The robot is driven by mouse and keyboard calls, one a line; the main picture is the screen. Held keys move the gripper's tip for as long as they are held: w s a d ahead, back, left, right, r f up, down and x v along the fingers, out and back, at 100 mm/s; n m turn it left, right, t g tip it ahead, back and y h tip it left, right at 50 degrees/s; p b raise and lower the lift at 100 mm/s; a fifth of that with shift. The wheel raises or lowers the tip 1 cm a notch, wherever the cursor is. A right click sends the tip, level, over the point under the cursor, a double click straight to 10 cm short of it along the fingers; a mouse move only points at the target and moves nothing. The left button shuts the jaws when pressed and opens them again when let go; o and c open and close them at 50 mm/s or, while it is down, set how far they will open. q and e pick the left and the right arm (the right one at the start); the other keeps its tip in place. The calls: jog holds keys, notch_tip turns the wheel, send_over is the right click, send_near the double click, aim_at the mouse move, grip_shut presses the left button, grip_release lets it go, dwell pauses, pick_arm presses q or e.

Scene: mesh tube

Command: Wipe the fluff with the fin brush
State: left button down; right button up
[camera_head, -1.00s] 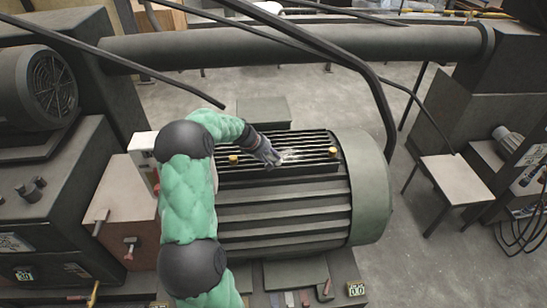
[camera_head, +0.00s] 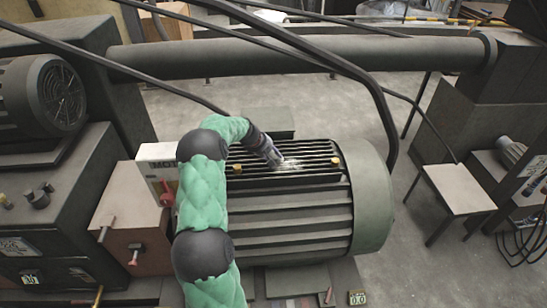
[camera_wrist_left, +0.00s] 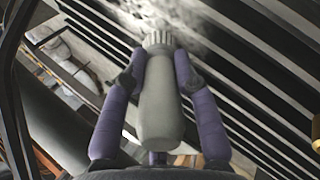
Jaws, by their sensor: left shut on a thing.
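My left gripper (camera_head: 270,153) is over the finned top of the green-grey motor (camera_head: 295,215). In the left wrist view its two purple fingers (camera_wrist_left: 158,80) are shut on the grey handle of the fin brush (camera_wrist_left: 160,110). The brush's short bristles point toward the pale fluff (camera_wrist_left: 190,22). In the head view the fluff (camera_head: 293,163) lies across the dark fins, just right of the gripper's tip. I cannot tell whether the bristles touch it. The brush is mostly hidden in the head view. My right gripper is not in view.
Two yellow caps (camera_head: 335,161) (camera_head: 238,168) stick up beside the fins. Black cables (camera_head: 375,95) hang in front of the large pipe (camera_head: 300,53). A small table (camera_head: 455,188) stands at right. Open floor (camera_head: 420,260) lies right of the motor.

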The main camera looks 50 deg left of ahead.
pick_arm(q)
jog(key=shift+w+a+p, duration=0.4)
jog(key=shift+w+a, duration=0.35)
jog(key=shift+a, duration=0.2)
jog(key=shift+w+a+p, duration=0.35)
jog(key=shift+w+a, duration=0.4)
jog(key=shift+a, duration=0.2)
jog(key=shift+s+a, duration=0.55)
jog(key=shift+s, duration=0.15)
jog(key=shift+s+d+b, duration=0.25)
jog(key=shift+s+d, duration=0.35)
jog(key=shift+d, duration=0.2)
jog(key=shift+s+d+b, duration=0.25)
jog(key=shift+s+d, duration=0.35)
jog(key=shift+d, duration=0.15)
jog(key=shift+s+d+f+b, duration=0.1)
jog(key=shift+s+d+b, duration=0.15)
jog(key=shift+s+d, duration=0.4)
jog(key=shift+s+d+f+b, duration=0.1)
jog(key=shift+s+d+b, duration=0.1)
jog(key=shift+s+d, duration=0.45)
jog(key=shift+s+d+b, duration=0.2)
jog(key=shift+s+d, duration=0.3)
jog(key=shift+d, duration=0.35)
jog(key=shift+s+d+b, duration=0.2)
jog(key=shift+s+d, duration=0.3)
jog(key=shift+d, duration=0.3)
jog(key=shift+r, duration=0.15)
